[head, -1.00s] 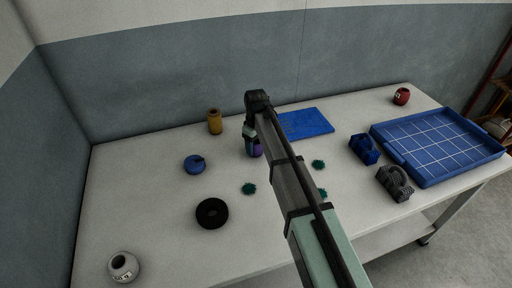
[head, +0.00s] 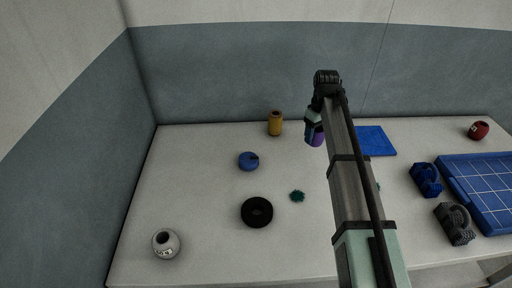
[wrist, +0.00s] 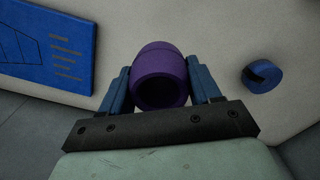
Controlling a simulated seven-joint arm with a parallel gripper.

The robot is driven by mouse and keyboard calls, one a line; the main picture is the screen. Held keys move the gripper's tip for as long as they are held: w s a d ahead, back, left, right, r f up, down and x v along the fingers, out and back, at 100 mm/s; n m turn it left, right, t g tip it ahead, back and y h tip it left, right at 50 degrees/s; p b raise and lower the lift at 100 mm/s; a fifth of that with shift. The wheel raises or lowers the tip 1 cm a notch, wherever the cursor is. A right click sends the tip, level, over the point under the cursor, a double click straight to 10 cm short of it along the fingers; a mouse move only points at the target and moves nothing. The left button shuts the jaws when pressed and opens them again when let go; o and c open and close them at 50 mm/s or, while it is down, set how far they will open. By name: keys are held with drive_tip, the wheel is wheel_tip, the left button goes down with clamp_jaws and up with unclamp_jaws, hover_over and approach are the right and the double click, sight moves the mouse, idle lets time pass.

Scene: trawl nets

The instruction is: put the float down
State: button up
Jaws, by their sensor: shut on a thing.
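A purple, barrel-shaped float with a dark open end (wrist: 160,78) sits between the two blue fingers of my gripper (wrist: 159,84) in the wrist view. The fingers are shut on its sides. In the head view my gripper (head: 315,128) is near the back of the table, and part of the purple float (head: 317,139) shows below it. The arm hides the rest. I cannot tell whether the float touches the table or hangs just above it.
A blue board (head: 376,141) lies right of the gripper; a yellow float (head: 275,124) and blue puck (head: 249,162) stand left. A black ring (head: 257,212), green tuft (head: 297,196), white float (head: 165,243), blue block (head: 426,180), grey block (head: 455,223), red float (head: 479,131) and blue tray (head: 485,180) also show.

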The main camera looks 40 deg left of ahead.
drive_tip(key=s+a+n, duration=0.2)
drive_tip(key=s+a, duration=1.2)
drive_tip(key=shift+n, duration=0.4)
drive_tip(key=s+a+n, duration=0.1)
drive_tip(key=s+a, duration=0.4)
drive_tip(key=s+a+n, duration=0.1)
drive_tip(key=s+a, duration=0.3)
drive_tip(key=s, duration=0.2)
drive_tip(key=s+a, duration=0.5)
drive_tip(key=s, duration=0.1)
drive_tip(key=shift+s+a+n, duration=0.2)
drive_tip(key=shift+a+n, duration=0.1)
drive_tip(key=shift+n, duration=0.1)
drive_tip(key=shift+s+a+f+m, duration=0.2)
drive_tip(key=shift+a+f+m, duration=0.6)
drive_tip(key=shift+f, duration=0.8)
drive_tip(key=shift+s+a+f+m, duration=0.15)
drive_tip(key=shift+a+f+m, duration=0.35)
drive_tip(key=shift+f+m, duration=0.85)
drive_tip(key=shift+s+a+f+m, duration=0.2)
drive_tip(key=shift+a+f+m, duration=0.45)
drive_tip(key=shift+f, duration=1.2)
drive_tip(key=o, duration=1)
drive_tip(key=shift+f, duration=0.15)
drive_tip(key=shift+o, duration=0.2)
wheel_tip(320, 180, up, 12)
